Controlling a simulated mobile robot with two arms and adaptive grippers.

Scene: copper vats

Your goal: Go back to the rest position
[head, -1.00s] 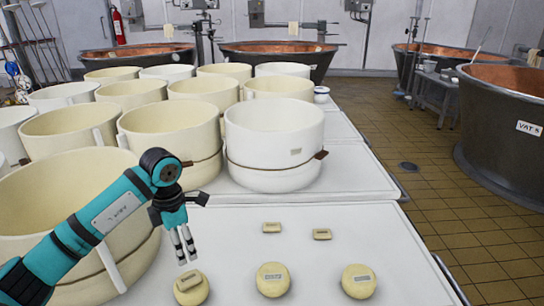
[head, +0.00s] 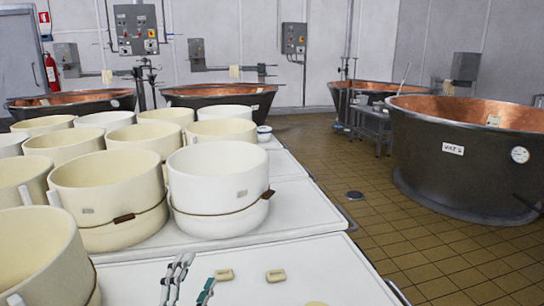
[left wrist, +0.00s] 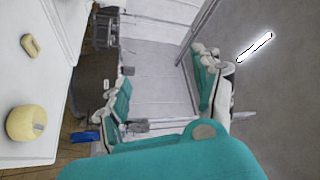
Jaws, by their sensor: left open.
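My left gripper (head: 188,274) shows at the bottom edge of the head view, with its fingers pointing up. It is open, with nothing between the fingers. It is in front of the white table (head: 330,265), left of two small cream cheese pieces (head: 224,275) (head: 276,275). Most of my left arm is out of the head view. In the left wrist view, my own teal parts fill the lower middle. My right gripper is not in view.
Cream tubs (head: 105,185) and a white tub (head: 217,180) crowd the table's left side. A round cheese (left wrist: 26,124) and a small piece (left wrist: 30,45) lie on the table edge in the left wrist view.

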